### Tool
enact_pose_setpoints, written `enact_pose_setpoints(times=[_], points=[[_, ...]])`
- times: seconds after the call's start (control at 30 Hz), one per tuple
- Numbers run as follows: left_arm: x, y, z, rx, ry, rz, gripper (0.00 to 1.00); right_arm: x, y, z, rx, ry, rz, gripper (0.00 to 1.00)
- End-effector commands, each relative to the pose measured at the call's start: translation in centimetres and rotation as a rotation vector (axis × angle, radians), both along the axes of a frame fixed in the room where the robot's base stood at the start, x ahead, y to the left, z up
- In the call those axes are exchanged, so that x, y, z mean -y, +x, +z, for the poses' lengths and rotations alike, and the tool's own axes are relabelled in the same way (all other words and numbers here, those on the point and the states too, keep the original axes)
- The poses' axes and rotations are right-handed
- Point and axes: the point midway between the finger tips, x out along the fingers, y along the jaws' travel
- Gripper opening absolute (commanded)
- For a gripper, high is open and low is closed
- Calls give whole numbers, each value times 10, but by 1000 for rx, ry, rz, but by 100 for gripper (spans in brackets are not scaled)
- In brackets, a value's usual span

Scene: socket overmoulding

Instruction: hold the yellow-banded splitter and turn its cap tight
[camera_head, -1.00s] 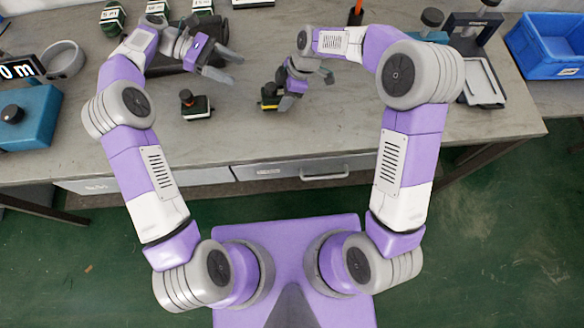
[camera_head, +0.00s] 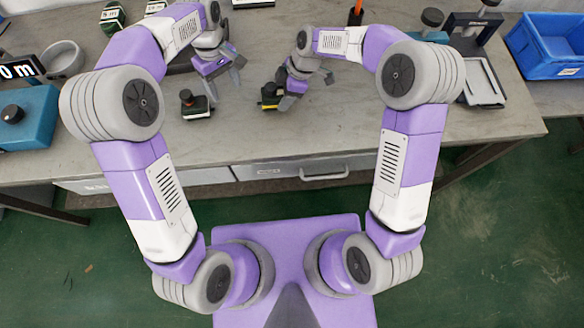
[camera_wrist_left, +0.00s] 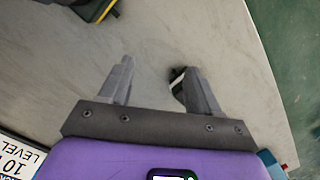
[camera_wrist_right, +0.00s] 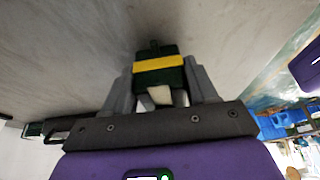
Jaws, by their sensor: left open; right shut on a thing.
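The yellow-banded splitter (camera_head: 269,103) is a dark block held low over or on the bench by my right gripper (camera_head: 285,98). In the right wrist view the splitter (camera_wrist_right: 157,78) sits between both fingers, its yellow band across it and a small dark knob at its far end. Whether it touches the bench is unclear. My left gripper (camera_head: 226,92) is open and empty, between that splitter and a second, white-edged one. In the left wrist view its fingers (camera_wrist_left: 157,68) are apart over bare bench, and a dark yellow-edged piece (camera_wrist_left: 98,10) shows at the top left.
The second splitter (camera_head: 196,107), with a black knob, stands left of my left gripper. A teal box (camera_head: 30,118) and a grey ring (camera_head: 63,60) are at the left. A press-like stand (camera_head: 480,75) and a blue bin (camera_head: 548,45) are at the right. The bench front is clear.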

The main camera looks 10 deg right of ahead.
Motion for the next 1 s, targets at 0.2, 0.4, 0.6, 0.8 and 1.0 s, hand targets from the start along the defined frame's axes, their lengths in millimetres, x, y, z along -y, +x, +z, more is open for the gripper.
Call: enact_pose_setpoints(times=[0.2, 0.4, 0.6, 0.8, 1.0], points=[[-11, -3, 20, 172, 169, -229, 62, 0, 0, 0, 0, 0, 0, 25], [-15, -3, 40, 321, 297, -458, 62, 0, 0, 0, 0, 0, 0, 25], [-8, -6, 60, 463, 398, -717, 62, 0, 0, 0, 0, 0, 0, 25], [15, -20, 70, 582, 455, -1038, 62, 0, 0, 0, 0, 0, 0, 25], [42, -44, 58, 608, 433, -1297, 62, 0, 0, 0, 0, 0, 0, 25]])
